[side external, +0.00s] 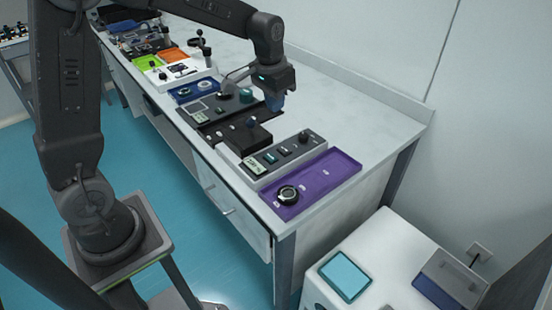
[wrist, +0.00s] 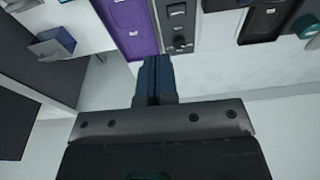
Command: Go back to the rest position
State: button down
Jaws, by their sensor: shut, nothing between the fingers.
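My gripper (side external: 275,101) hangs above the long workbench, pointing down over the row of devices. In the wrist view its two blue fingers (wrist: 155,72) are together with nothing between them. In the side view it is above and behind a black box-like device (side external: 246,137), apart from it. My arm reaches in from the left over the bench.
The bench (side external: 370,110) carries a purple tray (side external: 325,178) with a round dial, a grey control panel (side external: 280,152), a blue tray (side external: 190,90), and green and orange trays farther off. The bench's back strip is clear. A white cabinet (side external: 390,255) stands at right.

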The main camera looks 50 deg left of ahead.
jog(key=s+d+r+t, duration=0.1)
jog(key=s+d+r, duration=0.1)
jog(key=s, duration=0.5)
jog(key=s+d+r+t, duration=0.1)
jog(key=s+r, duration=0.1)
jog(key=s, duration=0.6)
jog(key=s+d+r+t, duration=0.2)
jog(key=s+r, duration=0.1)
jog(key=s, duration=0.4)
jog(key=shift+s+d, duration=0.25)
jog(key=shift+d, duration=0.1)
jog(key=c, duration=1.8)
grip_release()
jog(key=shift+r, duration=0.1)
